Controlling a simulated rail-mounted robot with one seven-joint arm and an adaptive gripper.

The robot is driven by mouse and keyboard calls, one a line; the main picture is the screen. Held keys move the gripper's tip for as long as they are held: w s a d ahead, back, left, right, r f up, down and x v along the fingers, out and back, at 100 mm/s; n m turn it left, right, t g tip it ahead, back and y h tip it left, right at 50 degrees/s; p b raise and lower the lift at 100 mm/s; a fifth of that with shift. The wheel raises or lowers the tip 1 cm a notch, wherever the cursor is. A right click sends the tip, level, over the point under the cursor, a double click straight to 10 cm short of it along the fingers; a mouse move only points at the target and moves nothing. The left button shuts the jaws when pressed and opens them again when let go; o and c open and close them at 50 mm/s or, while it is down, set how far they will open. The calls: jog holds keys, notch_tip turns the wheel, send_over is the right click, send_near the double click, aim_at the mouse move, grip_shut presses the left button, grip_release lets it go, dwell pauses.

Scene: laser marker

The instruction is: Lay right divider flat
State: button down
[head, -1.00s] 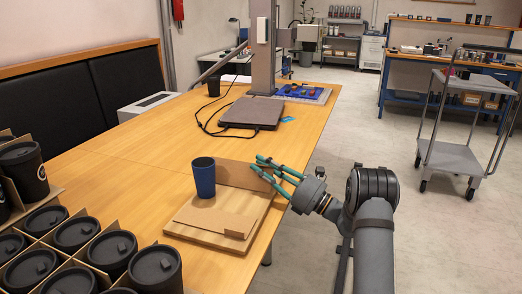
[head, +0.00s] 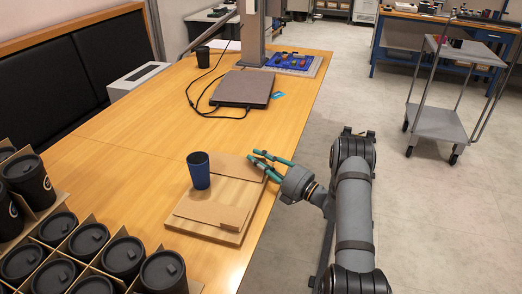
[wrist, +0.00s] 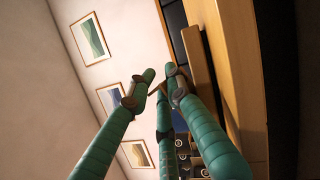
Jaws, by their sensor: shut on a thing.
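My gripper (head: 254,157) is at the far right corner of a wooden board (head: 233,236), its green fingers shut on the edge of the right cardboard divider (head: 232,166). This divider is at the board's far end, behind and right of a blue cup (head: 198,172). It looks tilted or nearly flat; I cannot tell its exact angle. Another cardboard divider (head: 212,213) lies on the near part of the board. In the wrist view the fingers (wrist: 160,78) close together with a small brown edge between them; the rest of the divider is hidden there.
A box of black lidded cups (head: 88,238) in cardboard cells fills the near left. A closed laptop (head: 243,89) with black cables lies farther back on the table. The table's right edge runs just beyond the board. A grey cart (head: 436,122) stands on the floor at right.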

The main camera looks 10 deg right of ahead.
jog(key=shift+w+d, duration=0.1)
jog(key=shift+d, duration=0.1)
dwell(0.3)
jog(key=c, duration=1.8)
grip_release()
jog(key=shift+o, duration=0.4)
jog(key=shift+a, duration=0.1)
jog(key=shift+a+f, duration=0.1)
jog(key=shift+f, duration=0.05)
jog(key=shift+b, duration=0.35)
